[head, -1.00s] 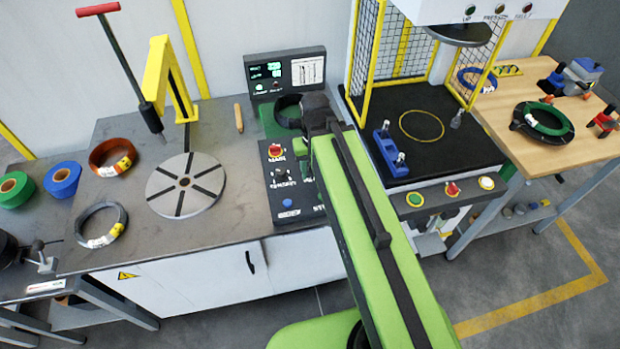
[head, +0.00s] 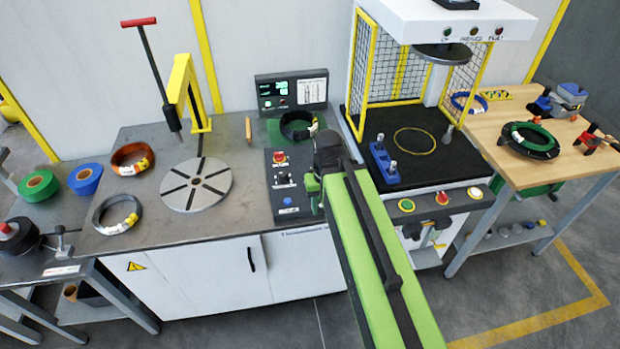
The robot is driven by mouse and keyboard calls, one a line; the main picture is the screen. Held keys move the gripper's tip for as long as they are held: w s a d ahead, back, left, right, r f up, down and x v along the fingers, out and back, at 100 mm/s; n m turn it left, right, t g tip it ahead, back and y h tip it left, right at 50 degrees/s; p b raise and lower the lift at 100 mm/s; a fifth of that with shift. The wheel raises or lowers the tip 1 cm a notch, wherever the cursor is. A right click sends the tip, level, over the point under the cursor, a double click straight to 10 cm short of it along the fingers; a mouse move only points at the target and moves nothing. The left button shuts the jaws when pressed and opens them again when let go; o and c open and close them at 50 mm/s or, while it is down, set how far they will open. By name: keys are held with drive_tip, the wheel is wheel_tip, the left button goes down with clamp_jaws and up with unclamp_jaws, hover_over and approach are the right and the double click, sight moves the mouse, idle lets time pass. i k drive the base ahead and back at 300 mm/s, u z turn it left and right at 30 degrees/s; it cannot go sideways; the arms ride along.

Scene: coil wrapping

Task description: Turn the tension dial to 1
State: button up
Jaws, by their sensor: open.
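The tension dial (head: 283,179) is a small dark knob on the black control panel (head: 284,200), below a red main switch (head: 279,158) on a yellow base and above a blue button (head: 287,201). The dial's markings and pointer are too small to read. My gripper (head: 314,196) is open, at the panel's right edge, to the right of the dial and apart from it. My dark wrist and green arm hide part of the panel's right side, and the fingers are hard to make out.
A display box (head: 291,92) stands behind the panel. A black coil (head: 298,125) lies between them. The grey turntable (head: 196,185) is to the left, with a copper coil (head: 133,159) beyond it. The caged press (head: 400,150) stands close on the right.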

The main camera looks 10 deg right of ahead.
sight(283, 177)
drive_tip(key=z, duration=0.05)
drive_tip(key=k, duration=1.2)
drive_tip(key=u, duration=0.5)
drive_tip(key=i, duration=1.5)
drive_tip(key=z, duration=0.45)
